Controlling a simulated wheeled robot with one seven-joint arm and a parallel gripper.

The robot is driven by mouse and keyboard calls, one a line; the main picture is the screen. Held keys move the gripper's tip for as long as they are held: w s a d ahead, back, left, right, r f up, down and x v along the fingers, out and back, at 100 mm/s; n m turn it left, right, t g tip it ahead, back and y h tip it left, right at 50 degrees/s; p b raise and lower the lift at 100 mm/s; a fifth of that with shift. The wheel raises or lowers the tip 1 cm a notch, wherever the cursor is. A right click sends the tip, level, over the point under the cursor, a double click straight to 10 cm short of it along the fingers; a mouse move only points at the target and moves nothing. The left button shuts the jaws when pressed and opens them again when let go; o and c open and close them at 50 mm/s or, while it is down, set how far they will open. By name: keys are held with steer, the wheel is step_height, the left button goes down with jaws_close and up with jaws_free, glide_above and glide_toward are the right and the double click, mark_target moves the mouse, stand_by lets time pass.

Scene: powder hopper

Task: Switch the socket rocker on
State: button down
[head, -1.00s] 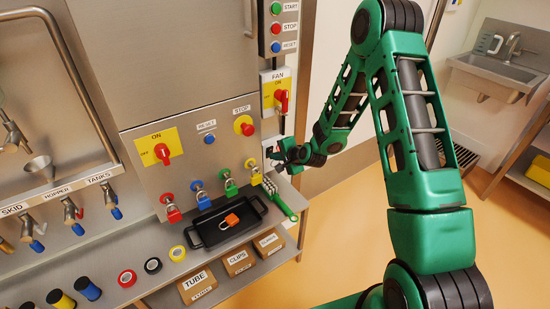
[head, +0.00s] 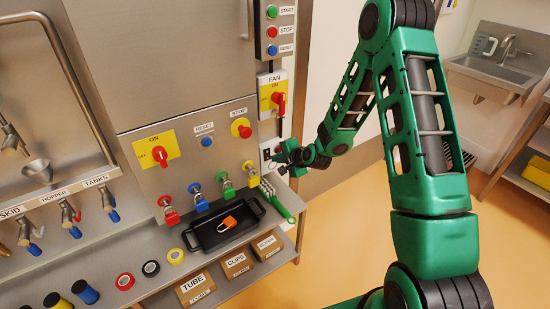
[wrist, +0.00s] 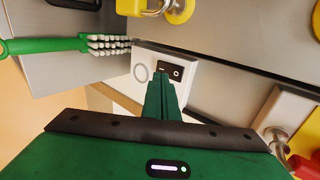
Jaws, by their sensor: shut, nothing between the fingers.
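The socket (wrist: 147,60) is a white plate with a round outlet on the left and a black rocker (wrist: 176,72) on the right, in the wrist view. The rocker carries small pale marks; I cannot tell which side is pressed in. In the head view the socket (head: 266,153) sits low on the wall panel under the fan switch, partly hidden by my gripper (head: 278,157). My gripper (wrist: 161,80) is shut and empty. Its fingertips are just in front of the rocker and overlap its lower edge in the wrist view; contact cannot be told.
A green-handled brush (head: 283,202) lies on the shelf below the socket, beside a black tray (head: 195,245). Padlocks hang on the panel to the left, the yellow one (head: 251,176) nearest. The fan switch (head: 278,98) is above. Open floor lies to the right.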

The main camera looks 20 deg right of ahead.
steer(key=v, duration=1.1)
steer(key=shift+s+f, duration=0.2)
glide_toward(268, 158)
step_height(268, 158, down, 3)
steer(key=w, duration=0.1)
steer(key=w+a, duration=0.1)
steer(key=w, duration=0.1)
steer(key=shift+w+a+f, duration=0.15)
steer(key=shift+w+f, duration=0.2)
steer(key=shift+w, duration=0.05)
steer(key=shift+w+a, duration=0.1)
steer(key=shift+w, duration=0.3)
steer(key=shift+w+f, duration=0.1)
stand_by(0.4)
